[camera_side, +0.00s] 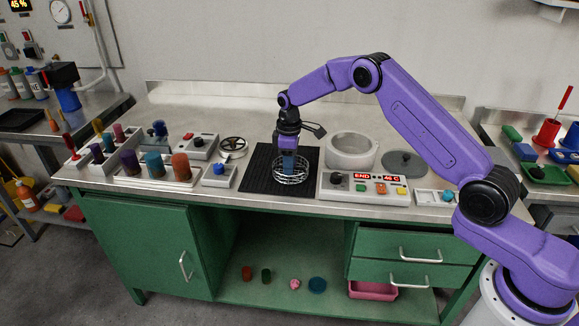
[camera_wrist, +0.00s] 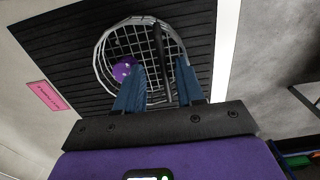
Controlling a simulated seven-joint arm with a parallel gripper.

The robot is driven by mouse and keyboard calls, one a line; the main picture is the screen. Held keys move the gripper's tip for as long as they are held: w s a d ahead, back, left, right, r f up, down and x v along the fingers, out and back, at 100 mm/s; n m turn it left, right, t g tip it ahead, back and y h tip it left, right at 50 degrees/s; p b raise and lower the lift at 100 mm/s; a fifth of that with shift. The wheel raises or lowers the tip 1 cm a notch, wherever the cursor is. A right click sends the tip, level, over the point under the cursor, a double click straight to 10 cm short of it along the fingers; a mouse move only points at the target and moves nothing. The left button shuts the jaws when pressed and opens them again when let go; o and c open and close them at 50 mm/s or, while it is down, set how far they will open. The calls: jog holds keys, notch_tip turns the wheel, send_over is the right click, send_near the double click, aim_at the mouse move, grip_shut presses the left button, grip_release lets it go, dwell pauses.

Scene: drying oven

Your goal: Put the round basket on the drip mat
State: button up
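The round basket (camera_side: 291,180) is a wire basket with a dark handle bar. In the side view it appears to rest upright on the black ribbed drip mat (camera_side: 257,178), towards the mat's front right. The wrist view also shows the basket (camera_wrist: 101,68) over the mat (camera_wrist: 62,62), with a purple item (camera_wrist: 122,69) inside. My gripper (camera_side: 289,168) points down at the basket. In the wrist view its blue fingers (camera_wrist: 161,68) stand apart on both sides of the dark handle bar, with visible gaps. The fingertips partly hide the basket's near side.
A control box (camera_side: 360,188) stands just right of the mat, with a round white vessel (camera_side: 351,152) behind it and a grey lid (camera_side: 403,162) further right. A small box with a blue knob (camera_side: 219,176) and a rack of coloured cylinders (camera_side: 153,180) stand to the left.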

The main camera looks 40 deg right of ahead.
notch_tip(320, 180, up, 11)
jog(key=shift+f, duration=0.2)
jog(key=shift+s+a, duration=0.1)
jog(key=s+a+r+n, duration=0.1)
jog(key=s+a+r, duration=0.3)
jog(key=s, duration=0.6)
jog(key=s+a+r+n, duration=0.1)
jog(key=s+a+r, duration=0.3)
jog(key=s, duration=0.6)
jog(key=s+d+f, duration=0.1)
jog(key=s+d, duration=0.2)
jog(key=s, duration=1)
jog(key=s+d+f+n, duration=0.1)
jog(key=s+d, duration=0.3)
jog(key=s, duration=0.9)
jog(key=shift+s+d+f+n, duration=0.2)
jog(key=shift+s+f+n, duration=0.1)
jog(key=shift+f, duration=0.3)
